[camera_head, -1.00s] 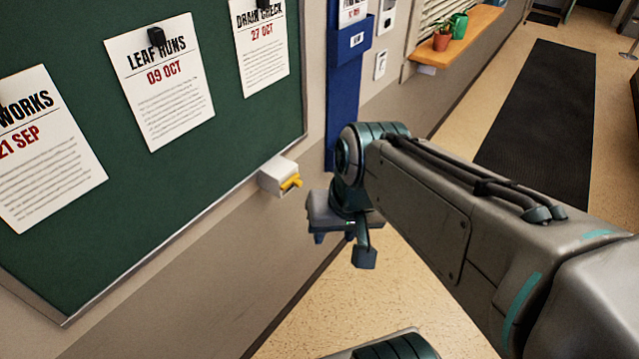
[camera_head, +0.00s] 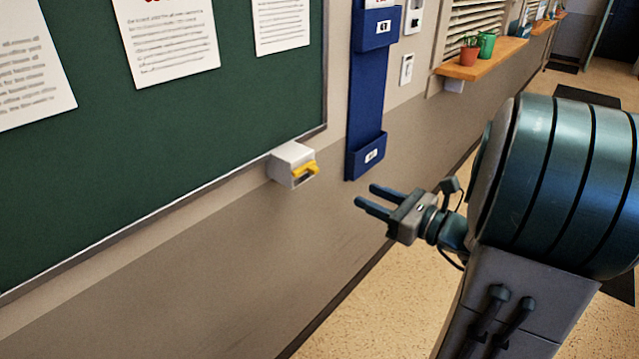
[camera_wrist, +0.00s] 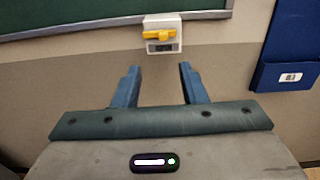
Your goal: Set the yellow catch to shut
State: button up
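The yellow catch (camera_head: 306,169) is a small lever on the front of a white box (camera_head: 286,160) fixed to the wall at the lower right corner of the green board. In the wrist view the catch (camera_wrist: 158,36) lies roughly level across the front of the white box (camera_wrist: 163,20), above a dark slot. My gripper (camera_head: 366,197) is open and empty, to the right of the catch and apart from it, fingers pointing at the wall. In the wrist view my gripper's fingers (camera_wrist: 158,70) stand apart, with the catch beyond and above the gap between them.
The green notice board (camera_head: 180,120) with pinned papers covers the wall at left. A blue wall holder (camera_head: 367,110) hangs right of the white box. A wooden shelf (camera_head: 480,68) with a plant pot and green mug is farther back. The wall below the box is bare.

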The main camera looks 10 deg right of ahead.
aim_at(317, 170)
jog(key=x, duration=1.3)
jog(key=shift+w+r, duration=0.1)
jog(key=shift+w, duration=0.4)
